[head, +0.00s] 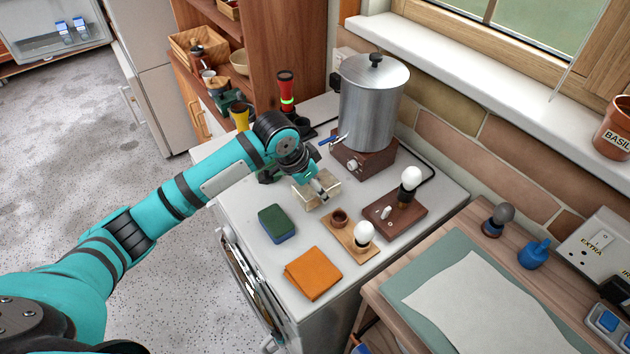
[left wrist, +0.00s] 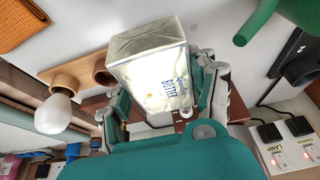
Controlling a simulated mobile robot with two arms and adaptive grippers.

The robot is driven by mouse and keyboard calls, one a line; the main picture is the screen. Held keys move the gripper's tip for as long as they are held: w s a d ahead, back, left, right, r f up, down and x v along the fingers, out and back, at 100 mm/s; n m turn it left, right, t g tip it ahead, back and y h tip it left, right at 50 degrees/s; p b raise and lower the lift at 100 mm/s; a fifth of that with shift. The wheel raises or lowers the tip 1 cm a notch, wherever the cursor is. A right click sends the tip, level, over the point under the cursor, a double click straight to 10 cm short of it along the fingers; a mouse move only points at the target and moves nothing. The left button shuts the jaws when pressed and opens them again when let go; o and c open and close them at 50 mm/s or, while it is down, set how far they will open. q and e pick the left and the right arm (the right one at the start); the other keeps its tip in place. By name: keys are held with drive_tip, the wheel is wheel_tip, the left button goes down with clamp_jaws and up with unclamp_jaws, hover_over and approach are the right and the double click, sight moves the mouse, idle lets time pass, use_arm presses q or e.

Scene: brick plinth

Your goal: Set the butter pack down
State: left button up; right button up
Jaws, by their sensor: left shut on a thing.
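The butter pack (head: 303,190) is a pale wrapped block at the end of my left arm, over the white worktop (head: 238,190). The left wrist view shows the pack (left wrist: 148,52) close up, with the word BUTTER on its lit face. My left gripper (head: 320,184) is shut on the pack, with a finger on each side of it in the left wrist view (left wrist: 163,100). I cannot tell whether the underside of the pack touches the worktop. My right gripper is not in view.
A metal urn (head: 372,105) stands behind the pack. A wooden stand with a bulb (head: 364,233) and a brown lamp base (head: 396,215) are to its right. A green sponge (head: 277,224) and an orange cloth (head: 313,273) lie nearer the front. Bare worktop lies left of the sponge.

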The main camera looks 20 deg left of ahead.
use_arm(q)
drive_tip(key=w, duration=0.3)
drive_tip(key=shift+w+a+f, duration=0.15)
drive_tip(key=shift+w+a, duration=0.1)
drive_tip(key=shift+a, duration=0.15)
drive_tip(key=shift+f+p, duration=0.55)
drive_tip(key=shift+f, duration=1.2)
drive_tip(key=shift+f, duration=0.1)
drive_tip(key=o, duration=1.5)
drive_tip(key=shift+o, duration=0.2)
